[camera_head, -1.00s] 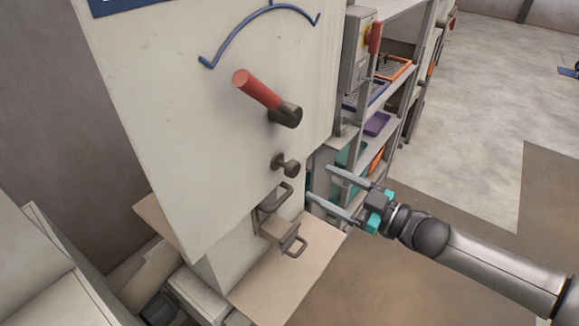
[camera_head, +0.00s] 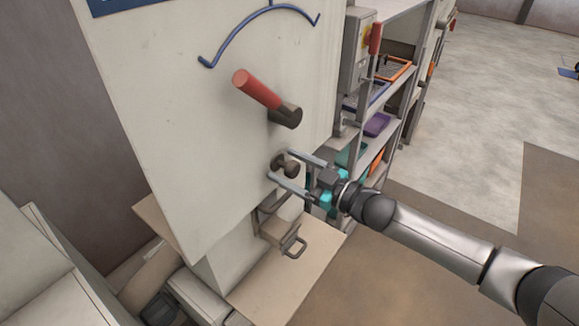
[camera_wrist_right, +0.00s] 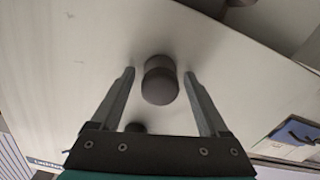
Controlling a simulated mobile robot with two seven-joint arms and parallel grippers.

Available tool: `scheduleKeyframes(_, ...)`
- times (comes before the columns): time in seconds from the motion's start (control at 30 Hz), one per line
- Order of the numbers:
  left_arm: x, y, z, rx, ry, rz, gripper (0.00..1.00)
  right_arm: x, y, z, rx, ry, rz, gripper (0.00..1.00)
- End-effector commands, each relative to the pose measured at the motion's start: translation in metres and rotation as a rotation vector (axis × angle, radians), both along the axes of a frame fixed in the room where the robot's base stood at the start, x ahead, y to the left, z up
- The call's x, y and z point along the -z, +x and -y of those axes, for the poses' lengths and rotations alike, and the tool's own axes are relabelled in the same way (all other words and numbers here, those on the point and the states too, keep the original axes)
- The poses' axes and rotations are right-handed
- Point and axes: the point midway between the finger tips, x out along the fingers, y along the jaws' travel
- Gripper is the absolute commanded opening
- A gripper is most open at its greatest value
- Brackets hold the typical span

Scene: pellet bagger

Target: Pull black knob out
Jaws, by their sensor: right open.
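The black knob (camera_head: 289,167) is a dark, round knob on a short stem, on the pale front panel (camera_head: 190,130) of the machine below the red-handled lever (camera_head: 262,92). My right gripper (camera_head: 279,164) is open, with one finger on each side of the knob. In the right wrist view the knob (camera_wrist_right: 160,82) is between the two open fingers (camera_wrist_right: 158,80), with a visible gap on both sides. My left gripper is not in view.
Below the knob are a metal handle bracket (camera_head: 295,247) and a beige shelf (camera_head: 270,285). A rack with coloured trays (camera_head: 377,124) stands to the right behind my right gripper. Open floor (camera_head: 470,120) lies farther right.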

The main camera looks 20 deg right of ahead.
Motion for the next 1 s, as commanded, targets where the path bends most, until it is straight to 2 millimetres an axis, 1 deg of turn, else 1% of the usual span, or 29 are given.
scheduleKeyframes(0.17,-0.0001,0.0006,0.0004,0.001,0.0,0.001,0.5,0.0002,-0.0001,0.0,0.0,0.0,0.0,0.77)
scheduleKeyframes(0.83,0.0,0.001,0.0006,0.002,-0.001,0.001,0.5,0.0004,-0.0005,0.0001,-0.001,0.0,0.0,0.02)
scheduleKeyframes(0.87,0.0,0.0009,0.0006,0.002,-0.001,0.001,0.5,0.0004,-0.0005,0.0001,-0.001,0.0,0.0,0.0)
scheduleKeyframes(1.0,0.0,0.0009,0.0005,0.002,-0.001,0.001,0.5,0.0004,-0.0006,0.0001,-0.001,0.0,0.0,0.0)
